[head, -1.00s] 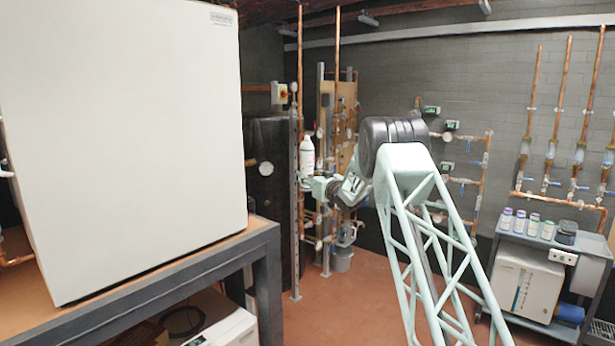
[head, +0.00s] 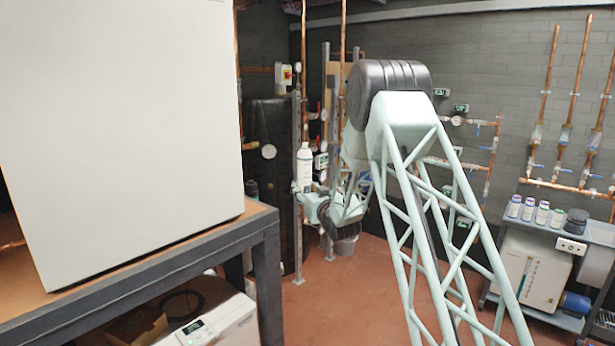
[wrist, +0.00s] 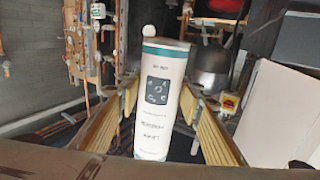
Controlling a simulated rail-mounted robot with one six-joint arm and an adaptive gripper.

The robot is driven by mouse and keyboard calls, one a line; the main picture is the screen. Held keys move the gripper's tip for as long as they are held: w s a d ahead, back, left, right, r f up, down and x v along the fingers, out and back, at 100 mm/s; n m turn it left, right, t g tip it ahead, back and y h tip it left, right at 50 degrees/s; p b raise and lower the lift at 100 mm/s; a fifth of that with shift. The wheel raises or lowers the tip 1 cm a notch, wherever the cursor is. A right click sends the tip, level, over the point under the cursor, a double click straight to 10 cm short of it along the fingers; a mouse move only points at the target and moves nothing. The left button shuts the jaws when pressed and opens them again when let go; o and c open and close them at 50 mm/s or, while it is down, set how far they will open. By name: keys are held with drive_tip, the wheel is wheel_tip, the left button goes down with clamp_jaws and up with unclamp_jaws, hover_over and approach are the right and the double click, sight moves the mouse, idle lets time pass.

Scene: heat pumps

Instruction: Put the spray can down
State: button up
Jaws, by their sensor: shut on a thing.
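The spray can (head: 304,168) is white with a teal band and dark print. It stands upright in the air in the head view, left of my arm, in front of the pipes at the back. In the wrist view the spray can (wrist: 165,95) fills the middle between the two yellowish ribbed fingers. My gripper (wrist: 160,112) is shut on it, with one finger at each side. In the head view my gripper (head: 304,187) is small at the can's lower part. The can's far side is hidden.
A large white unit (head: 120,130) stands on a bench (head: 262,226) at the left. A smaller white unit (head: 225,325) lies below. At the right is a grey trolley (head: 592,246) with several small cans (head: 527,210) and a black container (head: 576,221). Red floor (head: 355,290) is open between.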

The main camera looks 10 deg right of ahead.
drive_tip(key=s+a+f+h+b, duration=0.1)
drive_tip(key=s+a+f+b, duration=0.2)
drive_tip(key=s+f, duration=0.3)
drive_tip(key=s+a+f+m+h+b, duration=0.1)
drive_tip(key=s+a+f+b, duration=0.2)
drive_tip(key=s+f, duration=0.4)
drive_tip(key=shift+s+a+f+b, duration=0.25)
drive_tip(key=shift+s+b, duration=0.55)
drive_tip(key=shift+s, duration=1.85)
drive_tip(key=shift+s, duration=0.1)
